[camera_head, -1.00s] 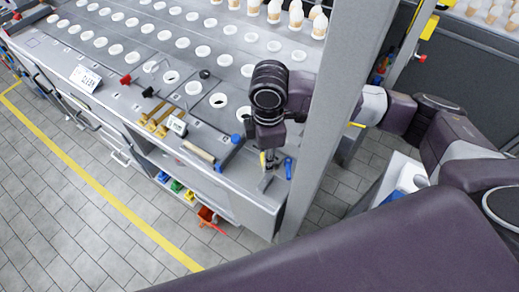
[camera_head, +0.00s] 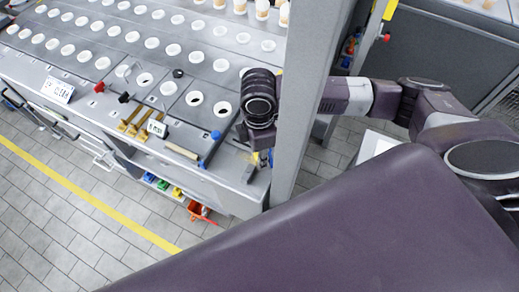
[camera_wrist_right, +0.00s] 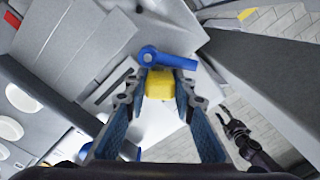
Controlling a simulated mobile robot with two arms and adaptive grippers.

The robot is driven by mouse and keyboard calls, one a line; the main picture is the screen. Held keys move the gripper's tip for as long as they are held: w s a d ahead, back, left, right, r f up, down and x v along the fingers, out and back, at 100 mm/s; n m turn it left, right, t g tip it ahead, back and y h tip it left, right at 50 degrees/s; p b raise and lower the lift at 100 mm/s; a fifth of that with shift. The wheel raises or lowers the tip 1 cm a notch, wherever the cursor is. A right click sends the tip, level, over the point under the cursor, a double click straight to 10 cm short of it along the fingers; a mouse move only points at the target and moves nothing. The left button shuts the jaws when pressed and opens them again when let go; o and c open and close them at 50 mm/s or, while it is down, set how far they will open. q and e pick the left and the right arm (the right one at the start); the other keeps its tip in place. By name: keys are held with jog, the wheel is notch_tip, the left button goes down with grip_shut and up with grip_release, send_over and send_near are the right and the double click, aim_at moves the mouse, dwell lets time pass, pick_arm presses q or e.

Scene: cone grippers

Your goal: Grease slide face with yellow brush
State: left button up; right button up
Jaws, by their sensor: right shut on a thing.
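My right gripper (camera_wrist_right: 160,85) is shut on the yellow brush (camera_wrist_right: 159,84), whose yellow block shows between the blue-padded fingers in the right wrist view. A blue bar with a round eye (camera_wrist_right: 166,60) lies just beyond the fingertips; I cannot tell whether it touches the brush. Grey metal surfaces (camera_wrist_right: 108,85) lie around and below the fingers; I cannot tell which is the slide face. In the head view the right wrist hides most of the gripper (camera_head: 260,155) over the bench's front right corner. My left gripper (camera_wrist_right: 234,128) hangs empty, its fingers apart, at the right of the wrist view.
A grey post (camera_head: 305,100) stands close beside my right wrist. Yellow-brown tools (camera_head: 133,121), a pale roller (camera_head: 181,150) and a blue-capped part (camera_head: 215,135) lie along the bench edge. Small coloured bins (camera_head: 163,185) and a red-orange bin (camera_head: 198,211) sit below. Floor in front is open.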

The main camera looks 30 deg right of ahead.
aim_at(238, 153)
jog(key=shift+w+a+r+p, duration=0.1)
jog(key=shift+w+a+p, duration=0.2)
jog(key=shift+w+a, duration=0.25)
jog(key=shift+w+a+r, duration=0.1)
jog(key=shift+w+a, duration=0.05)
jog(key=shift+w, duration=0.2)
jog(key=shift+w+a, duration=0.1)
jog(key=shift+w, duration=0.2)
jog(key=w+a+p, duration=0.1)
jog(key=w+a, duration=0.1)
jog(key=w, duration=0.1)
jog(key=shift+a, duration=0.35)
jog(key=shift+d, duration=0.1)
jog(key=shift+w, duration=0.1)
